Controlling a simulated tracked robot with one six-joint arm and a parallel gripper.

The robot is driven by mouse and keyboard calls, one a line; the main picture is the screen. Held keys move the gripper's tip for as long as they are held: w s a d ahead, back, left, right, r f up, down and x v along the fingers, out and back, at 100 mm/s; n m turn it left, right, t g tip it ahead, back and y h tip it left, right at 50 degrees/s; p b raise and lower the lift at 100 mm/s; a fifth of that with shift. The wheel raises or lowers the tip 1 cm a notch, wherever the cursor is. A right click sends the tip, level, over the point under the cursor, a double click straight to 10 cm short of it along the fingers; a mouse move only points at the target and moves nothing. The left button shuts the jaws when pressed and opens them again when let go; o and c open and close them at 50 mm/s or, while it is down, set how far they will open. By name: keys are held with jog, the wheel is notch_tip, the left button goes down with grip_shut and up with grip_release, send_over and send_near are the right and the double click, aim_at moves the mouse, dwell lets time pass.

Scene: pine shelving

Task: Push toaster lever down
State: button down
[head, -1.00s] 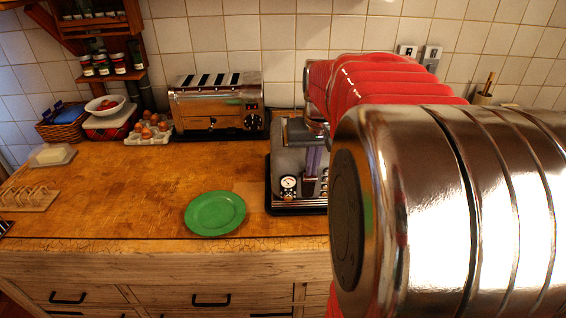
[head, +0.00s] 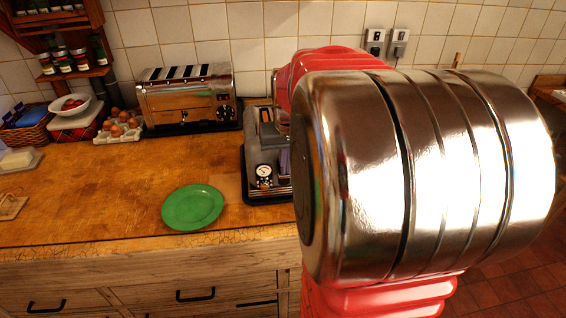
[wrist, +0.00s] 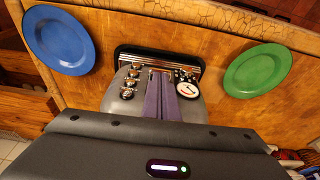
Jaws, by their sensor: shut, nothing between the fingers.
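The chrome toaster (head: 188,97) stands against the tiled wall at the back of the wooden counter in the head view. Its slots are on top, and a dial is at the right of its front. A small dark part on the front may be the lever; it is too small to tell. In the wrist view my gripper (wrist: 158,76) has its two purple fingers shut together and empty, over the coffee machine (wrist: 120,100). The toaster is not in the wrist view. In the head view my arm hides most of the gripper, which is right of the toaster and apart from it.
The coffee machine (head: 262,150) stands right of the toaster. An egg carton (head: 121,127) is close on its left. A green plate (head: 192,207) lies near the counter's front edge. A blue plate (wrist: 71,40) shows in the wrist view. Counter between toaster and green plate is clear.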

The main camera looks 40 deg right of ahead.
jog(key=shift+f, duration=1.6)
jog(key=shift+s, duration=0.1)
jog(key=shift+s+a+r, duration=0.3)
jog(key=shift+s+a, duration=0.1)
jog(key=shift+s, duration=0.2)
jog(key=shift+s+a+r, duration=0.25)
jog(key=shift+s+a, duration=0.15)
jog(key=shift+s, duration=0.2)
jog(key=v, duration=1.3)
jog(key=shift+r, duration=0.35)
